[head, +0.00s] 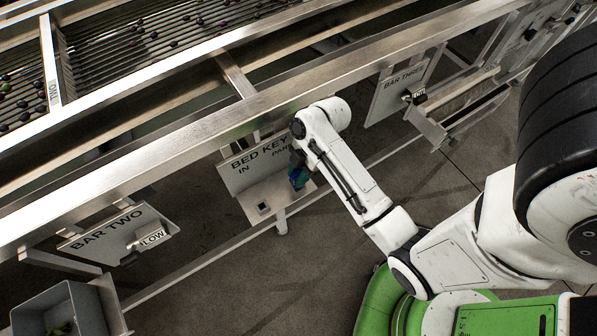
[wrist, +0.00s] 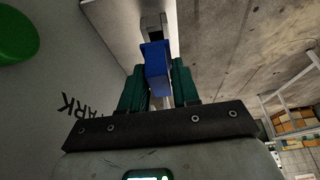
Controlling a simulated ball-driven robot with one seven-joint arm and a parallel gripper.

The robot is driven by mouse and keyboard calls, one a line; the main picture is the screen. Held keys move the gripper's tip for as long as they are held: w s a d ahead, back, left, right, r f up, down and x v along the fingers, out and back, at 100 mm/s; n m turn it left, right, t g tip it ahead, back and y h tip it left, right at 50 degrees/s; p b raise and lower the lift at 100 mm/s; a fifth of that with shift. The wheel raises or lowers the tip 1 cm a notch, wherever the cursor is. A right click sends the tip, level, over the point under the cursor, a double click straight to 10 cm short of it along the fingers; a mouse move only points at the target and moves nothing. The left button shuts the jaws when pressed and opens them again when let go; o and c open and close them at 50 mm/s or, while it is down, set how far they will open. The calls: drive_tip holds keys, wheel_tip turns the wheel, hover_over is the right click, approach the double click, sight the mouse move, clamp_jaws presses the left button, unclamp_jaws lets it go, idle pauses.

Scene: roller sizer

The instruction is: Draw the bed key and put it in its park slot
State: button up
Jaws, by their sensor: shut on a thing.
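My gripper (wrist: 158,85) is shut on the blue bed key (wrist: 155,66), which sits between its green fingers. In the head view the gripper (head: 298,178) is in front of the right part of the bed key plate (head: 236,178), by the word PARK. A small shelf (head: 283,191) juts out below the plate. A square socket (head: 263,208) on its left part, on the IN side, looks empty. In the wrist view a dark square opening (wrist: 153,32) lies just beyond the key; I cannot tell whether the key's far end touches or enters it. The park slot is hidden in the head view.
A long metal rail (head: 180,142) runs above the plate. The BAR TWO plate (head: 117,233) is at left, the BAR THREE plate (head: 398,90) at right. A grey bin (head: 62,306) stands at lower left. A green disc (wrist: 15,36) is on the wall in the wrist view.

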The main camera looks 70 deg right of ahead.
drive_tip(key=shift+f+b, duration=0.65)
drive_tip(key=shift+f, duration=0.85)
drive_tip(key=o, duration=1.1)
drive_tip(key=p+v, duration=0.1)
drive_tip(key=v, duration=1)
drive_tip(key=shift+f, duration=0.1)
